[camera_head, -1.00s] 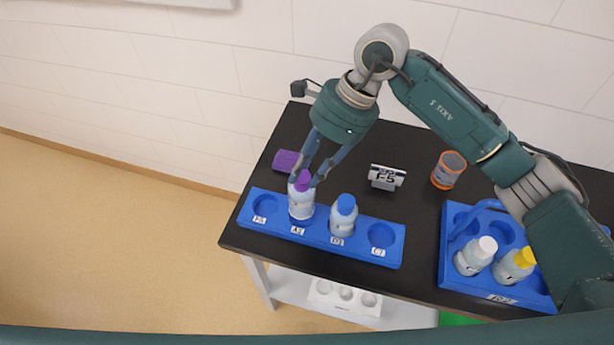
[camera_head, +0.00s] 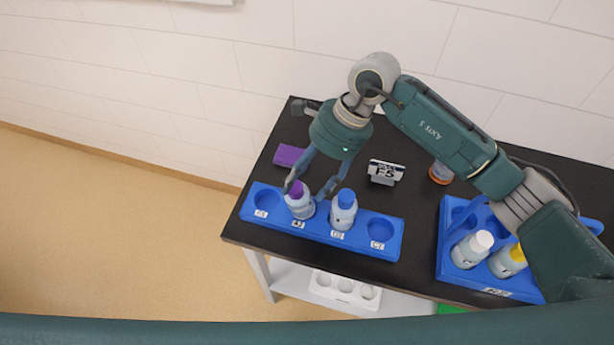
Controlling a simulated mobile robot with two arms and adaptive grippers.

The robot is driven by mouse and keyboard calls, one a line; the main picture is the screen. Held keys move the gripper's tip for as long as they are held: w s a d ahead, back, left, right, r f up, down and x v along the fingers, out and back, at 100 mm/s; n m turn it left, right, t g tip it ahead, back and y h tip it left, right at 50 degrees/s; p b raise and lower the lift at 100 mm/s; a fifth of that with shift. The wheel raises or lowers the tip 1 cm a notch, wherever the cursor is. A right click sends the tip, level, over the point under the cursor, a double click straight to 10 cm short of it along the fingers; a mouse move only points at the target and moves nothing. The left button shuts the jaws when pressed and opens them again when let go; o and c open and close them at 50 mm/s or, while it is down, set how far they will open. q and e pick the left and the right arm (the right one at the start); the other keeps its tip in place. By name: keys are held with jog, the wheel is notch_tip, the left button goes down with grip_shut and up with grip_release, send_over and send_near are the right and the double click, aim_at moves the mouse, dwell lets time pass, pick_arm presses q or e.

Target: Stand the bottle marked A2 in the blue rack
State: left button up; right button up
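The blue rack (camera_head: 356,238) lies along the front left of the black table. A white bottle with a purple cap (camera_head: 300,208) stands in its second slot from the left, whose label appears to read A2. The bottle's own marking is too small to read. My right gripper (camera_head: 304,193) is above this bottle, its two fingers spread on either side of the cap, with a gap visible on the right. A blue-capped bottle (camera_head: 343,212) stands in the slot to the right. The rack's two end slots are empty. My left gripper is out of view.
A blue carrier (camera_head: 452,268) on the right holds a white-capped bottle (camera_head: 472,250) and a yellow-capped bottle (camera_head: 508,262).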

jog(key=shift+d+f, duration=0.2)
jog(key=shift+d, duration=0.2)
jog(key=shift+w, duration=0.1)
